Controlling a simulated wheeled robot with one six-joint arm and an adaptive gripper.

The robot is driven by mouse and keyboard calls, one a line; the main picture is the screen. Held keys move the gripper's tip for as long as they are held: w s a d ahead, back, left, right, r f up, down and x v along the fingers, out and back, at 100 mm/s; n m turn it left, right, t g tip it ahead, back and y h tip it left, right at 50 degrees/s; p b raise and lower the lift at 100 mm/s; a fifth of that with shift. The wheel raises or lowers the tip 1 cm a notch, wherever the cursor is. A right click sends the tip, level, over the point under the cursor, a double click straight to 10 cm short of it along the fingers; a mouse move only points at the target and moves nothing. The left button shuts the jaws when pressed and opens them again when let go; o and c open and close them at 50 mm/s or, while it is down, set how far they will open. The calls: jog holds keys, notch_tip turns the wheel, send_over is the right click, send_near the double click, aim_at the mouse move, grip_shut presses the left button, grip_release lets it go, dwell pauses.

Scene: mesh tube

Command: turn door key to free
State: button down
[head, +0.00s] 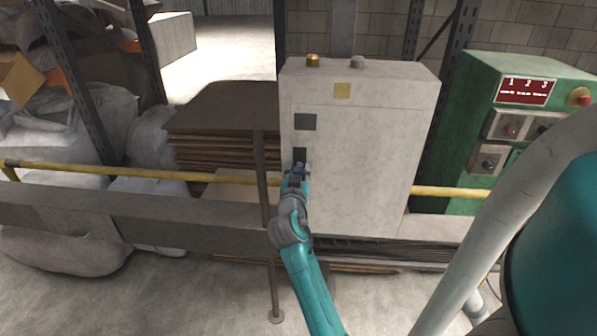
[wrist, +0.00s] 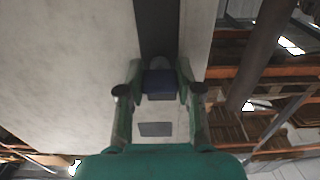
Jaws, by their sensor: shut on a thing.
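A pale grey cabinet (head: 365,150) stands in the middle of the head view, its door facing me. A dark upright plate (head: 300,154) is on the door near its left edge; it also shows as a dark strip (wrist: 157,30) in the wrist view. My gripper (head: 297,175) is at the lower end of this plate. In the wrist view my gripper (wrist: 160,77) is shut on a small dark blue piece (wrist: 158,83), apparently the key's head. The key's shaft and the keyhole are hidden, so I cannot tell how far it is turned.
A yellow rail (head: 135,173) and a grey beam (head: 130,212) run across, left of the cabinet. Stacked brown sheets (head: 220,125) stand behind the rail. A green control box (head: 478,100) stands at the right. Open floor (head: 180,295) lies at lower left.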

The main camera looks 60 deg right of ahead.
dwell(0.3)
jog(key=c, duration=0.8)
grip_release()
jog(key=shift+o, duration=0.2)
jog(key=shift+a, duration=0.1)
jog(key=v, duration=1.1)
jog(key=shift+s+a, duration=0.15)
jog(key=shift+a, duration=0.2)
jog(key=shift+f, duration=0.1)
